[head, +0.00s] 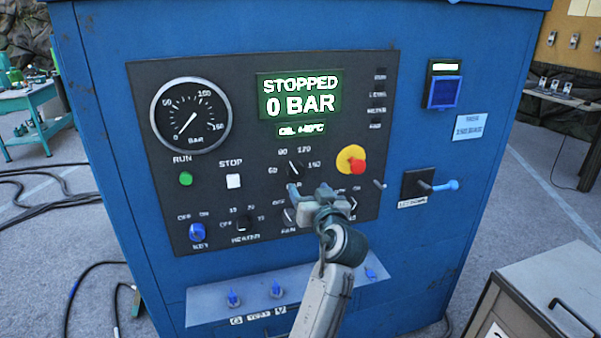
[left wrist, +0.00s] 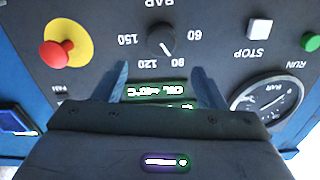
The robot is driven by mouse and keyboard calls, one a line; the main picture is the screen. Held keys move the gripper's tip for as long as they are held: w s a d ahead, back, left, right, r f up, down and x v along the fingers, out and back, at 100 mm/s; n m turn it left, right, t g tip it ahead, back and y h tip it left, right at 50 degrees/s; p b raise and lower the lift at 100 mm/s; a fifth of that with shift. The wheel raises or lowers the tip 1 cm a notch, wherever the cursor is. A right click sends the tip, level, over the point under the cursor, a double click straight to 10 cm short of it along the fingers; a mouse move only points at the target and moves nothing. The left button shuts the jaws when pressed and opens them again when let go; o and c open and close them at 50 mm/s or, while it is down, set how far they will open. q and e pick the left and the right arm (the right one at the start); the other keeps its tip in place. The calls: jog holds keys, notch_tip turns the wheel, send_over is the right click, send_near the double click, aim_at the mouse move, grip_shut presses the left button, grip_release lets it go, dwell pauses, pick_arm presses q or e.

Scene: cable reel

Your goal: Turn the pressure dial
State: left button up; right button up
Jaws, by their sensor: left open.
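My left gripper (head: 309,190) is open and empty in front of the panel, just below the dial in the head view. In the left wrist view its two fingers (left wrist: 161,75) stand apart, with the dial ahead between them. I cannot see any contact. My right gripper is not in view.
The display (head: 300,95) reads STOPPED, 0 BAR. A round gauge (head: 190,111) has its needle near zero. A red and yellow stop button (head: 352,160), a white STOP button (head: 233,181) and a green RUN button (head: 186,179) are nearby. A grey cabinet (head: 540,300) stands lower right.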

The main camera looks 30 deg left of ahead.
aim_at(298, 172)
pick_arm(q)
jog(key=p+x, duration=0.2)
jog(key=x, duration=0.5)
jog(key=shift+a+r+p, duration=0.1)
jog(key=shift+a+p, duration=0.1)
jog(key=shift+p, duration=0.2)
jog(key=shift+w+a, duration=0.35)
jog(key=shift+w, duration=0.1)
jog(key=c, duration=1)
